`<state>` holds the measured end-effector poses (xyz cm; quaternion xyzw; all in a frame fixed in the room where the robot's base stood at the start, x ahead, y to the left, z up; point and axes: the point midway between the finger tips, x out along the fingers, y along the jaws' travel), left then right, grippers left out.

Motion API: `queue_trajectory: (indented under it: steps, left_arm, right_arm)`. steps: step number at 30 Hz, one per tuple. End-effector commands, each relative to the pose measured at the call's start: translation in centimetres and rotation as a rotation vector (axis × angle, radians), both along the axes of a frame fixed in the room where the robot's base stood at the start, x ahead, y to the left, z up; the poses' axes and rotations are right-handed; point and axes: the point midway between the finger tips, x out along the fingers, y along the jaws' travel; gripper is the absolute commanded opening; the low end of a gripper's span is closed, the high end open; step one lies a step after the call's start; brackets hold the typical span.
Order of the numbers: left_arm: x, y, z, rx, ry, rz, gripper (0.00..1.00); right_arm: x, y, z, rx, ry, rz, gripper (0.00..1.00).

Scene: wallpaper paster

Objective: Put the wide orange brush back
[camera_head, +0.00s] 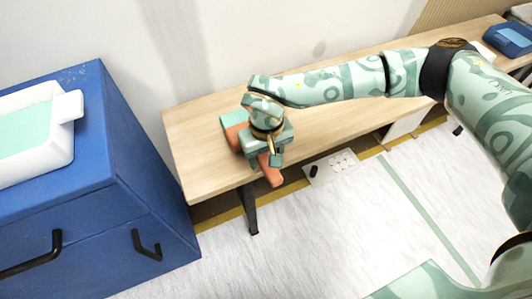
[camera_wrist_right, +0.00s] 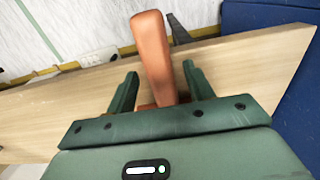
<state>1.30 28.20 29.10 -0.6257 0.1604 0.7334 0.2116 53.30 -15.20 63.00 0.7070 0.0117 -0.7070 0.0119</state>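The orange brush (camera_head: 271,172) is at the left end of the wooden table (camera_head: 330,85). Its handle points past the table's front edge, and a teal-green piece (camera_head: 231,119) shows at its back end. I cannot tell whether that piece belongs to the brush. My right gripper (camera_head: 264,155) is over the brush and hides its middle. In the right wrist view, the orange handle (camera_wrist_right: 152,50) stands between the two fingers of my right gripper (camera_wrist_right: 160,70), with gaps on both sides, so the gripper is open around it. My left gripper is not in view.
A blue cabinet (camera_head: 140,205) with black handles stands left of the table, with a white and mint tray (camera_head: 45,165) on top. A blue object (camera_head: 508,40) sits at the table's far right. A socket strip (camera_head: 330,166) lies below the table. The wall runs behind.

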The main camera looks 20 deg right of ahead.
Motion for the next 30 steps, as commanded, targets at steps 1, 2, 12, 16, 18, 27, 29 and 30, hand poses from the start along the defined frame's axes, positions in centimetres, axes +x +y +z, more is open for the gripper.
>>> queue_trajectory:
  steps: [1, 2, 12, 16, 18, 27, 29, 30]
  left_arm:
    - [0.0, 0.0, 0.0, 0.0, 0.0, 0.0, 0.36]
    - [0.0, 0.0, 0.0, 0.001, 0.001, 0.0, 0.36]
    - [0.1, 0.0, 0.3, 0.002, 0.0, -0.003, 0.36]
    - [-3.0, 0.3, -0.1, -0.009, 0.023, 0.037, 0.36]
    - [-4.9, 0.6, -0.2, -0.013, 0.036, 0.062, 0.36]
    - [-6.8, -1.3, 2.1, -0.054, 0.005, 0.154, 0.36]
    - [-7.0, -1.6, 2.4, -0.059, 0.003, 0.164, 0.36]
    - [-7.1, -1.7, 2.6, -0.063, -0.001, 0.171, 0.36]
  right_arm:
    - [0.0, 0.0, 0.0, 0.0, 0.0, 0.0, 0.52]
    - [0.0, 0.0, 0.0, 0.0, 0.0, 0.0, 0.52]
    - [0.0, 0.0, 1.2, 0.0, -0.005, 0.001, 0.52]
    - [0.0, 0.1, 2.8, -0.001, -0.006, 0.002, 0.52]
    - [-0.1, 0.1, 3.5, -0.001, -0.006, 0.001, 0.52]
    - [-0.4, 0.2, 11.8, 0.0, -0.01, 0.001, 0.52]
    - [-0.4, 0.2, 13.0, 0.0, -0.009, 0.001, 0.52]
    - [-0.5, 0.2, 13.7, 0.0, -0.007, 0.001, 0.52]
